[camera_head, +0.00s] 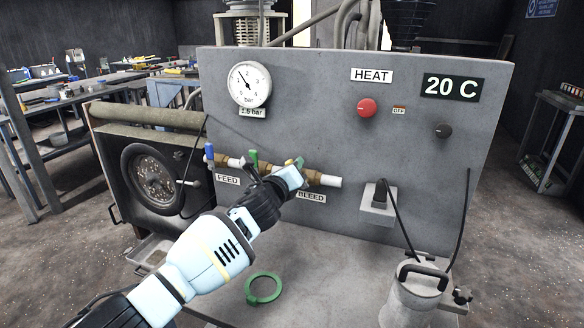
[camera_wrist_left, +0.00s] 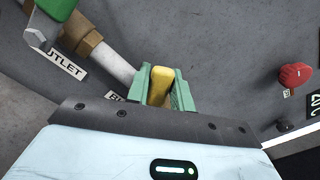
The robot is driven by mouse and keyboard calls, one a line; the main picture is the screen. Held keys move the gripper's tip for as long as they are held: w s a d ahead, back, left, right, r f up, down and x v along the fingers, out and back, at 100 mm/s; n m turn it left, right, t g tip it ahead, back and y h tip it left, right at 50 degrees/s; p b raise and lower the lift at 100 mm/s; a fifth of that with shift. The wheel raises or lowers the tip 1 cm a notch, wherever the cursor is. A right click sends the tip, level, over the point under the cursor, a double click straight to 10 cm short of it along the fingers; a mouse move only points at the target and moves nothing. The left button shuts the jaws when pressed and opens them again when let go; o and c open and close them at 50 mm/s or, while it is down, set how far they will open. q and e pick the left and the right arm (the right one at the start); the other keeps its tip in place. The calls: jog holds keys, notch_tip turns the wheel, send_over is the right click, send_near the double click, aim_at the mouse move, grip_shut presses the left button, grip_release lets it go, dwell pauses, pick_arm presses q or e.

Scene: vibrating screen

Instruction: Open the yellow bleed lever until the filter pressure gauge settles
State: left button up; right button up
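The yellow bleed lever (camera_wrist_left: 161,84) stands between the green fingers of my left gripper (camera_wrist_left: 165,92) in the left wrist view. The fingers lie against both sides of it, with no clear gap. In the head view my left gripper (camera_head: 294,170) is at the right part of the brass pipe, above the BLEED label (camera_head: 312,198), and mostly hides the lever. The round filter pressure gauge (camera_head: 249,84) is at the panel's upper left. Its needle points up and left, and the tag below it (camera_head: 252,113) reads 1.5 bar. My right gripper is not in view.
A blue lever (camera_head: 209,151) and a green lever (camera_head: 253,158) stand on the same pipe, left of my gripper. The panel (camera_head: 400,150) also has a red HEAT knob (camera_head: 367,108) and a 20 C display (camera_head: 452,88). A green ring (camera_head: 263,288) and a grey canister (camera_head: 415,295) are below.

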pick_arm(q)
jog(key=o, duration=0.4)
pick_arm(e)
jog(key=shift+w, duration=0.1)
pick_arm(q)
jog(key=shift+s, duration=0.1)
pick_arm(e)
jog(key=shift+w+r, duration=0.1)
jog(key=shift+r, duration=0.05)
pick_arm(q)
jog(key=shift+p+v, duration=1.15)
jog(key=shift+v, duration=2.7)
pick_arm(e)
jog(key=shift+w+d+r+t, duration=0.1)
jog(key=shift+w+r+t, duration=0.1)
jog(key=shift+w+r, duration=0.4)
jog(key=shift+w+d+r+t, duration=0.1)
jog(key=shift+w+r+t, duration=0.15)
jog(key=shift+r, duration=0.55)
